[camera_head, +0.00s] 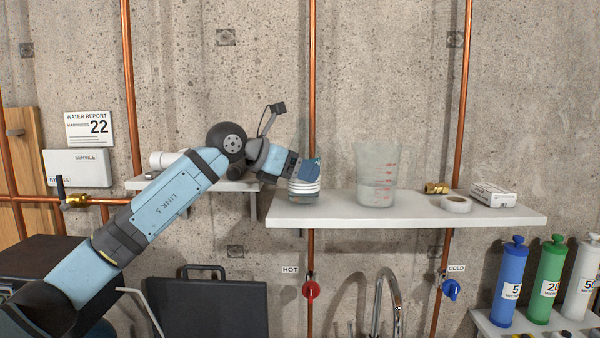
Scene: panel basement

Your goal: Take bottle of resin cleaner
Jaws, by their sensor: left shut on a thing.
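My left gripper (308,170) reaches in from the left to the left end of the middle shelf. It is shut on a clear container with white bands (304,189), whose lower part shows beneath the fingers. The container is upright, at the shelf's rear left; the gripper hides its upper part. I cannot read a label on it, so I cannot tell for certain that it is the bottle of resin cleaner. My right gripper is out of view.
The white shelf (400,211) also holds a measuring jug (376,175), a brass fitting (436,188), a tape roll (456,204) and a small box (493,194). A copper pipe (312,70) runs behind the gripper. A white cylinder (163,160) lies on the left shelf.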

